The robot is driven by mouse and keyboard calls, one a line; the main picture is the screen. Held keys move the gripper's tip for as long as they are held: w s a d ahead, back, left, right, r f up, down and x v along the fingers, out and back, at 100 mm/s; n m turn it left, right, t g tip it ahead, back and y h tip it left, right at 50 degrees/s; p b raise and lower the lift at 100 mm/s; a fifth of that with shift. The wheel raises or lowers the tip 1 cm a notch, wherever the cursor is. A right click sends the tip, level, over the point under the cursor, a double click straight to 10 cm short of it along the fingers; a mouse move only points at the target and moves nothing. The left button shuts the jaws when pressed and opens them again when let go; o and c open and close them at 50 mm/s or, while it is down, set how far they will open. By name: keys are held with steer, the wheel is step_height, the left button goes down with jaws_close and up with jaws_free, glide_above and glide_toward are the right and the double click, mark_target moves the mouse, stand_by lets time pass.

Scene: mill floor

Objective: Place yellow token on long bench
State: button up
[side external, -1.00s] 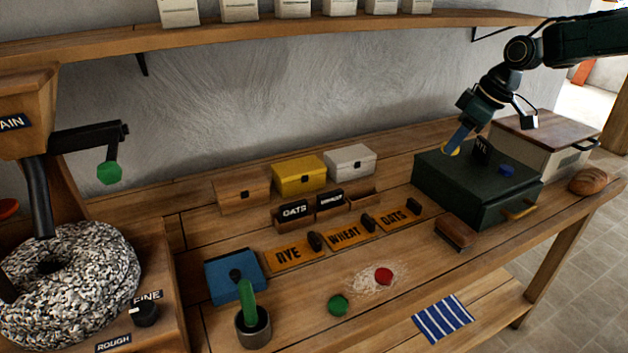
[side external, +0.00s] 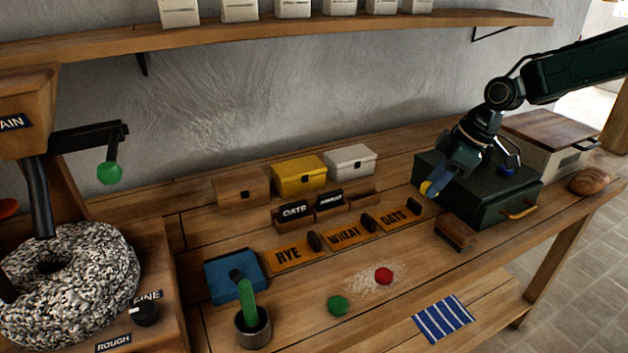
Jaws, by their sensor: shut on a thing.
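The yellow token (side external: 426,187) is held at the tip of my gripper (side external: 432,184), which is shut on it. My gripper is at the left front edge of the dark green box (side external: 468,199), a little above the bench. I cannot tell exactly how high the token is. The long bench (side external: 401,262) is wooden and runs along the wall. A red token (side external: 384,275) lies on a pale scattered patch on it, and a green token (side external: 337,305) lies to the left of that.
Orange RYE, WHEAT and OATS plates (side external: 344,235) lie mid-bench. A brown brush-like block (side external: 455,233) sits just in front of the green box. A blue pad (side external: 234,274) and a cup (side external: 253,326) stand at left. The bench around the red token is mostly clear.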

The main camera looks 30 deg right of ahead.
glide_above(413, 247)
steer(key=s+d, duration=0.1)
step_height(413, 247, down, 11)
steer(key=shift+f, duration=0.15)
steer(key=shift+f, duration=2.1)
steer(key=shift+f, duration=0.15)
steer(key=o, duration=0.9)
steer(key=shift+o, duration=0.2)
steer(key=v, duration=1.2)
